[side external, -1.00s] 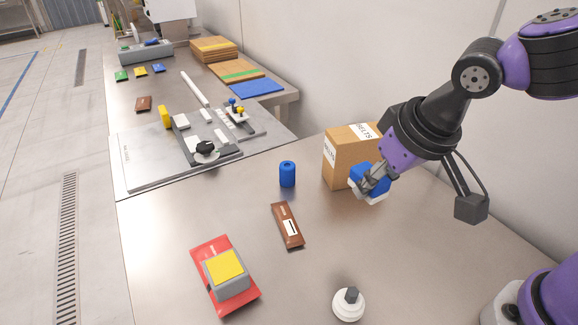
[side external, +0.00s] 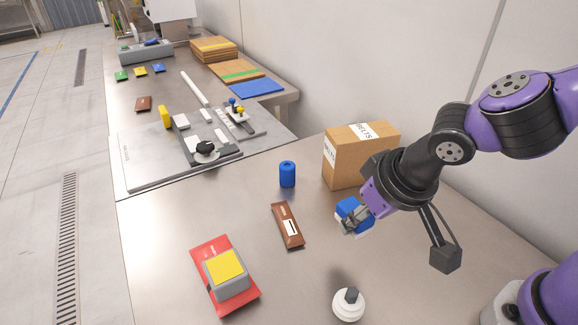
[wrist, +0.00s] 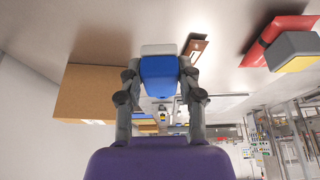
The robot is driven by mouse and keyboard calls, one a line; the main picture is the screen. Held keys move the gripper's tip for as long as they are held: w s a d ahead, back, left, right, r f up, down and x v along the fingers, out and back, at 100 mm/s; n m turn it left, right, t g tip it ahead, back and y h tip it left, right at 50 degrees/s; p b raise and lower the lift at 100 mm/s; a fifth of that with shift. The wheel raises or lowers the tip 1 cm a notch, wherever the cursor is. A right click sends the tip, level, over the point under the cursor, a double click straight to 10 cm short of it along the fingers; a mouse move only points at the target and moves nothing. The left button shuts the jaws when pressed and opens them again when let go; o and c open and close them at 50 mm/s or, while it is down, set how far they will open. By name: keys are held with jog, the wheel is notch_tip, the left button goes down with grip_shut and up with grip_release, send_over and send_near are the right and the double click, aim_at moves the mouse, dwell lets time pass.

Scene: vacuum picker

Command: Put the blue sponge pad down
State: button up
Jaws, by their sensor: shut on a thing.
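The blue sponge pad (side external: 347,208) is a blue block with a white layer on its underside. My gripper (side external: 356,219) is shut on it, in front of the cardboard box and low over the steel table. I cannot tell whether its white underside touches the table. In the wrist view the pad (wrist: 159,80) sits between the two fingers of my gripper (wrist: 159,70), with its white layer at the top of the picture. The fingers hide part of its sides.
A cardboard box (side external: 352,160) stands just behind the pad. A blue cylinder (side external: 287,174), a brown packet (side external: 287,225), a yellow-topped grey block (side external: 226,268) on a red packet (side external: 246,297) and a white round knob (side external: 348,305) stand around. Bare table (side external: 320,255) lies between.

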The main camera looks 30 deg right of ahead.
aim_at(360, 204)
jog(key=w+d+f, duration=0.4)
jog(key=shift+w+d, duration=0.25)
jog(key=shift+w, duration=0.15)
jog(key=shift+w+d+f, duration=0.1)
jog(key=shift+f, duration=1.75)
jog(key=shift+f, duration=0.1)
jog(key=o, duration=1)
jog(key=shift+f, duration=0.1)
jog(key=s+d+r, duration=0.2)
jog(key=s+r, duration=0.1)
jog(key=r, duration=0.4)
jog(key=s+d+r, duration=0.3)
jog(key=r, duration=0.3)
jog(key=shift+r, duration=0.35)
jog(key=shift+o, duration=0.5)
jog(key=shift+t, duration=0.5)
jog(key=s+d+r, duration=0.3)
jog(key=shift+s+d+r, duration=0.1)
jog(key=shift+s+d, duration=0.15)
